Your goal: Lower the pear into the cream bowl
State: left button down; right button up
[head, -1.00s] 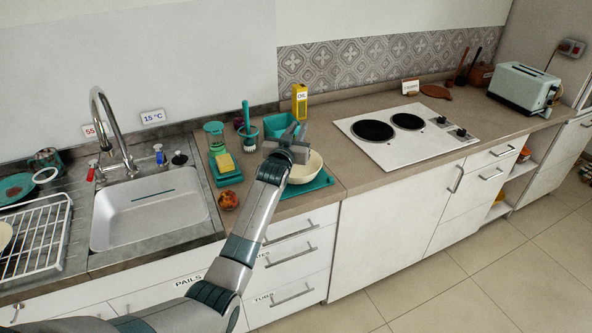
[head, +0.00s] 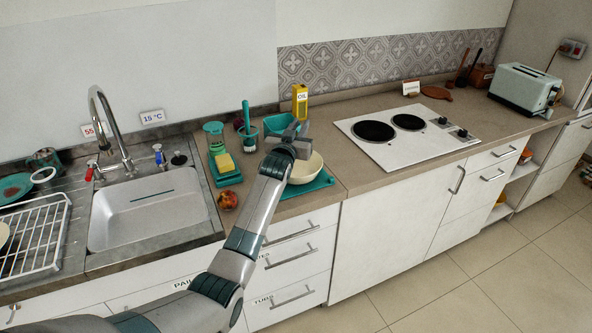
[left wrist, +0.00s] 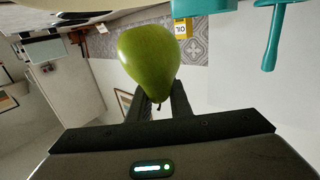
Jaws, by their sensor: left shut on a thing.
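The green pear (left wrist: 149,55) is between the fingers of my left gripper (left wrist: 155,100) in the left wrist view. In the head view my left gripper (head: 291,138) is over the back left part of the cream bowl (head: 306,169) and hides part of it. The pear cannot be made out in the head view. The bowl stands on a teal mat or board (head: 312,185) on the counter. Whether the pear touches the bowl cannot be seen. My right gripper is not in view.
Behind the bowl are a teal container (head: 277,124) and a yellow oil box (head: 300,102). The hob (head: 405,135) lies to the right, with bare counter between.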

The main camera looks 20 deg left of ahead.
pick_arm(q)
jog(key=shift+f, duration=0.1)
dwell(0.3)
jog(key=shift+f+b, duration=0.75)
jog(key=shift+f, duration=0.3)
dwell(0.3)
jog(key=shift+f+b, duration=1.5)
jog(key=shift+f, duration=0.7)
dwell(1.5)
